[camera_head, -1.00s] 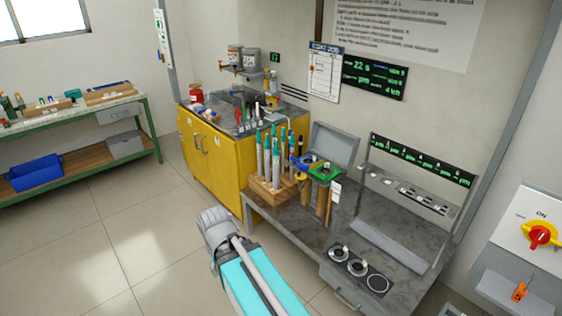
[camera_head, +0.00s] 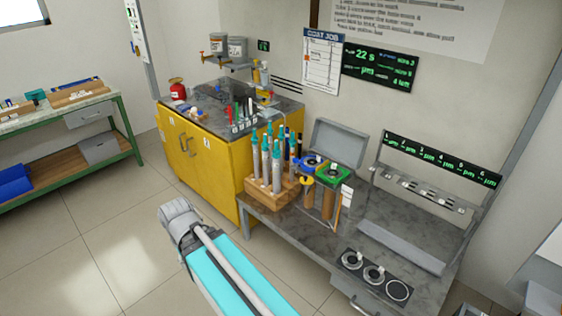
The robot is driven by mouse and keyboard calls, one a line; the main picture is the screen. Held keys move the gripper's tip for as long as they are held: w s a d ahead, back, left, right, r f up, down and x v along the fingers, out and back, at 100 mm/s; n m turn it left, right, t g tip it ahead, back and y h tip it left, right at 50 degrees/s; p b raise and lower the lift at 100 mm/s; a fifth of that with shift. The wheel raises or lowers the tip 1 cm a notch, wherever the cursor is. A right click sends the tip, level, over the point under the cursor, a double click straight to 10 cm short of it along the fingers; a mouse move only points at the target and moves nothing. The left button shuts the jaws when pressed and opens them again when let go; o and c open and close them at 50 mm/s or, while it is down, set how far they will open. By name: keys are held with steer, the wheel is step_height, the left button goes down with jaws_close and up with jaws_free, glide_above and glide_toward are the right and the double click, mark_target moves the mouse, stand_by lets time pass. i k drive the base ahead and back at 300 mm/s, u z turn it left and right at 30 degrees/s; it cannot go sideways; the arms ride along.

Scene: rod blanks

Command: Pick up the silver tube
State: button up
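Several silver tubes with teal tops (camera_head: 276,165) stand upright in a wooden block (camera_head: 262,197) on the grey bench. They stand close together, and I cannot tell which one is the task's silver tube. A few darker rods stand at the block's right side. My arm's teal link and grey joint show at the lower left of the bench, in front of the yellow cabinet and over the floor. My gripper's fingers do not show, so I cannot see them against the tubes.
The grey bench (camera_head: 305,236) also bears brown cylinders with blue and green tops (camera_head: 327,203), round grey rings (camera_head: 373,273) and a sloped rack (camera_head: 400,243). A yellow cabinet (camera_head: 200,160) stands at its left. Open tiled floor (camera_head: 100,245) lies left of my arm.

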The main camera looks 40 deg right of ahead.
mark_target(293, 142)
steer(key=z, duration=0.2)
steer(key=i, duration=0.75)
steer(key=z, duration=0.95)
steer(key=i, duration=0.75)
steer(key=z, duration=0.4)
steer(key=k, duration=0.9)
steer(key=z, duration=0.15)
steer(key=i, duration=0.65)
steer(key=u, duration=0.05)
